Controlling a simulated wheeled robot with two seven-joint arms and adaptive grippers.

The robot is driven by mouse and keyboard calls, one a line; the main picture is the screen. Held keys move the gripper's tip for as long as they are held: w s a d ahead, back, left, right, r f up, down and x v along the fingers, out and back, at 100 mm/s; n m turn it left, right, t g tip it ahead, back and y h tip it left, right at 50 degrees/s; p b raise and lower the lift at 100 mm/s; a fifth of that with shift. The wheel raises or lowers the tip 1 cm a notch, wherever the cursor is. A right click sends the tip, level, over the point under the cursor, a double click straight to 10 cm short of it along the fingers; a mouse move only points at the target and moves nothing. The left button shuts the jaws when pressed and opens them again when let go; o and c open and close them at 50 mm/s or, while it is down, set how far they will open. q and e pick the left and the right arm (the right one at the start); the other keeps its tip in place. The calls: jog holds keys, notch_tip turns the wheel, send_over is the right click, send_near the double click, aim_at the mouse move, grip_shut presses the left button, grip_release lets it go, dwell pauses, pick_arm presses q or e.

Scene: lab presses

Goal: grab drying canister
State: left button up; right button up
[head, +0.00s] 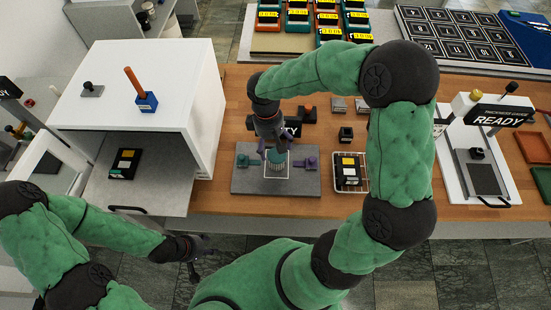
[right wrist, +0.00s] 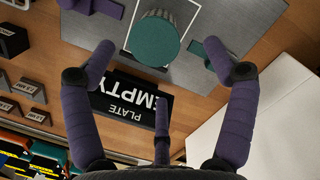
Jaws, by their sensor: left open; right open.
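The canister, a ribbed grey cylinder with a dark green top (head: 277,158), stands upright on a grey plate (head: 245,184) inside a thin white outline. In the right wrist view the same canister (right wrist: 158,38) shows from above, its round green lid ahead of the fingers. My right gripper (head: 273,149) is above the canister, open, with purple fingers spread. In the right wrist view my right gripper (right wrist: 158,52) has one fingertip on each side of the lid, apart from it. My left gripper (head: 193,268) is empty, low in front of the white cabinet, away from the canister.
Purple and teal clamp-like blocks (head: 305,163) flank the canister on the plate. A black "PLATE EMPTY" sign (right wrist: 130,103) stands behind it.

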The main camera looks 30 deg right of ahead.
aim_at(277, 155)
jog(key=f, duration=0.3)
jog(key=shift+s+d+f+b, duration=0.1)
jog(key=shift+s+f+b, duration=0.1)
jog(key=shift+f+b, duration=0.15)
jog(key=shift+s+d+f+b, duration=0.1)
jog(key=shift+d+f+b, duration=0.1)
jog(key=shift+f, duration=0.65)
jog(key=shift+s+d+f+b, duration=0.15)
jog(key=shift+f+b, duration=0.1)
jog(key=shift+f, duration=0.65)
jog(key=shift+s+d+f+b, duration=0.1)
jog(key=shift+f+b, duration=0.1)
jog(key=shift+f, duration=0.65)
jog(key=c, duration=1.3)
